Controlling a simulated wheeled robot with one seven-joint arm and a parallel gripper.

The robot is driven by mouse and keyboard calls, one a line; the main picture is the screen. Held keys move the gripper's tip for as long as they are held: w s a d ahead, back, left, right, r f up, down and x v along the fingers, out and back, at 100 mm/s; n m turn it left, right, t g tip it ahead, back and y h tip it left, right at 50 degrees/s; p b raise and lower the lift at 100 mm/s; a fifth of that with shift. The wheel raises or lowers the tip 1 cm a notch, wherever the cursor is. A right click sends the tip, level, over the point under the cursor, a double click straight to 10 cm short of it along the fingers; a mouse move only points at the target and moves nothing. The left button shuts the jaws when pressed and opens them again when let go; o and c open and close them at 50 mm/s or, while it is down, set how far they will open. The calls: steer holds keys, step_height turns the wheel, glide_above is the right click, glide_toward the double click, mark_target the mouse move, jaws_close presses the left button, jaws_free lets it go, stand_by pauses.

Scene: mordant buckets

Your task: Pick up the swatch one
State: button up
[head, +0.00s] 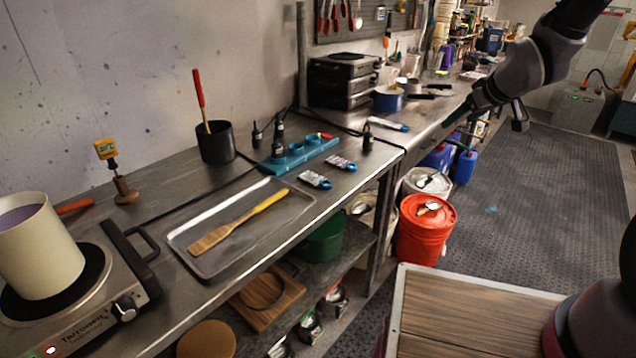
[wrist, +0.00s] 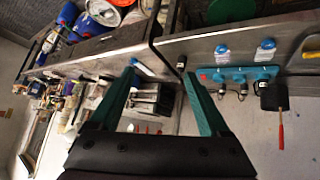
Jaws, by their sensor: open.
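Two small patterned tags with blue ends, which look like swatches, lie on the steel bench's front edge: a nearer one (head: 314,179) and one just beyond it (head: 341,163). A third similar tag (head: 388,124) lies farther along, past the bench joint. I cannot read any number on them. The wrist view shows the pair, one tag (wrist: 222,52) beside another (wrist: 267,46), and the third tag (wrist: 143,68) near a fingertip. My gripper (wrist: 158,73) has its teal fingers apart and empty. In the head view my gripper (head: 462,120) hangs right of the tags, apart from them.
A tray (head: 190,262) with a wooden spatula, a black pot (head: 216,143) and a hot plate (head: 120,300) are to the left. A red bucket (head: 424,232) stands on the floor. The aisle is open.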

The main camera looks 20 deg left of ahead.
steer(key=s+a+f+n+g+y, duration=0.15)
steer(key=a+f+n+y, duration=0.25)
steer(key=a+f, duration=0.7)
steer(key=n+g+y, duration=0.1)
steer(key=n+y, duration=0.1)
steer(key=y, duration=0.2)
glide_toward(327, 183)
steer(key=x, duration=0.7)
steer(key=shift+w+a+f, duration=0.1)
steer(key=shift+a+f, duration=0.15)
steer(key=shift+a, duration=0.05)
steer(key=shift+y, duration=0.3)
jaws_close()
